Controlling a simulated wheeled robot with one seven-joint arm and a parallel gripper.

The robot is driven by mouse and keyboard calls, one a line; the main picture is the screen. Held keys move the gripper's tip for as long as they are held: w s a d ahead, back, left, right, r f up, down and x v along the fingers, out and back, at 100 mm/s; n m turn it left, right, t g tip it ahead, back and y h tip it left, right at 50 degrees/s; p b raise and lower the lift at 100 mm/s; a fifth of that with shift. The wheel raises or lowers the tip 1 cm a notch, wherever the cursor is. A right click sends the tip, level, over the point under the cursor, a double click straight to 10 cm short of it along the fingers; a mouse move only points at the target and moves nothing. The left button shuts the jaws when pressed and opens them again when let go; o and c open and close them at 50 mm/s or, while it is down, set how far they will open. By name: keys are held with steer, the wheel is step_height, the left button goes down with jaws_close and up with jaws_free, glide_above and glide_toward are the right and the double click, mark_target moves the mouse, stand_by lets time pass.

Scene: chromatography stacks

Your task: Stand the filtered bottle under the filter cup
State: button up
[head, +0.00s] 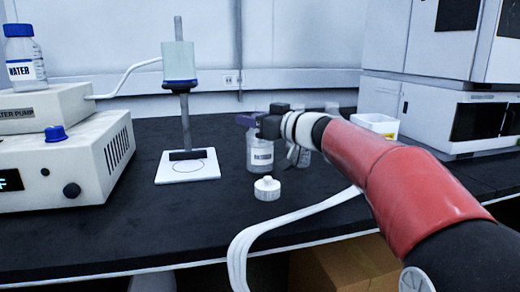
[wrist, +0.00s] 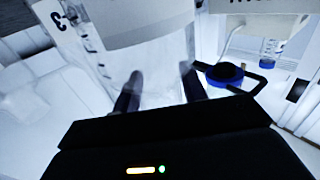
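A clear bottle (head: 260,153) with a white label stands upright on the black bench, right of the filter stand; its label is too small to read for sure. My gripper (head: 262,120) is at its top and hides the neck. In the wrist view, clear bottle glass (wrist: 150,65) with graduations lies between the two dark fingers (wrist: 160,88); whether they press on it does not show. The filter cup (head: 179,60), pale with a blue rim, sits high on a grey post above a white base plate (head: 188,174) with a drawn circle. The plate's circle is empty.
A white cap (head: 267,188) sits on the bench just in front of the bottle. Another clear vessel (head: 304,157) is partly hidden behind my arm. The pump (head: 40,108) and a box with a blue knob (head: 55,133) stand left. A white tray (head: 378,124) is behind my arm.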

jaws_close()
